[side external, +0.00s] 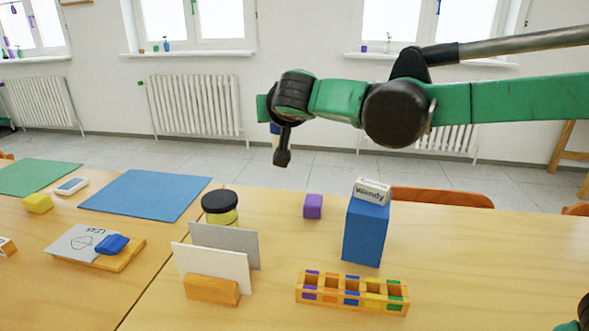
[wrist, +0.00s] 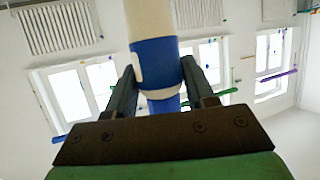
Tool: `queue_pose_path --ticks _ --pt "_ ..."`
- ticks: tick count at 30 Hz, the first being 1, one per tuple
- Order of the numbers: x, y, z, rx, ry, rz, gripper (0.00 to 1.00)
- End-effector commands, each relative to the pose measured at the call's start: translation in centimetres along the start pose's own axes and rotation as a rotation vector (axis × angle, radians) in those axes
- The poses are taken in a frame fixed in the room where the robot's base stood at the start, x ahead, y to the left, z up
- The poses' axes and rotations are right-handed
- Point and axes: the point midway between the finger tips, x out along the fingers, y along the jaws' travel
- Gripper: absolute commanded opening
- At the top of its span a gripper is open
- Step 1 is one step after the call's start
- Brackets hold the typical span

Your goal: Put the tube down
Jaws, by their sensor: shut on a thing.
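In the wrist view, a tube (wrist: 154,52) with a cream body and a blue band sits between the two dark fingers of my gripper (wrist: 158,75). My gripper is shut on it, with a finger on each side of the blue band. In the side view, my gripper (side external: 283,152) hangs in the air above the far part of the table (side external: 480,270). Only a small blue part of the tube (side external: 275,128) shows there, beside the gripper; most of it is hidden.
A blue block (side external: 366,235) carries a small white "Wendy" box (side external: 372,191). A purple cube (side external: 313,206), a yellow jar with black lid (side external: 221,214), a card holder (side external: 211,289) and a slotted wooden rack (side external: 352,293) stand nearby. Bare tabletop lies right of the block.

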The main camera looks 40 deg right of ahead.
Motion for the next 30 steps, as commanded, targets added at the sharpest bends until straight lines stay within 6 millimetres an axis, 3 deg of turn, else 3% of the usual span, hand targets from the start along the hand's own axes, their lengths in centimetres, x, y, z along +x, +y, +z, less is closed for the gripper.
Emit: queue_pose_path --ticks 5,19,30 --pt "0.7 0.2 2.2 0.007 0.000 0.017 0.00" --pt "5.0 0.1 12.6 0.006 -0.001 0.014 0.00" --pt "6.4 0.1 16.1 0.006 -0.001 0.014 0.00"
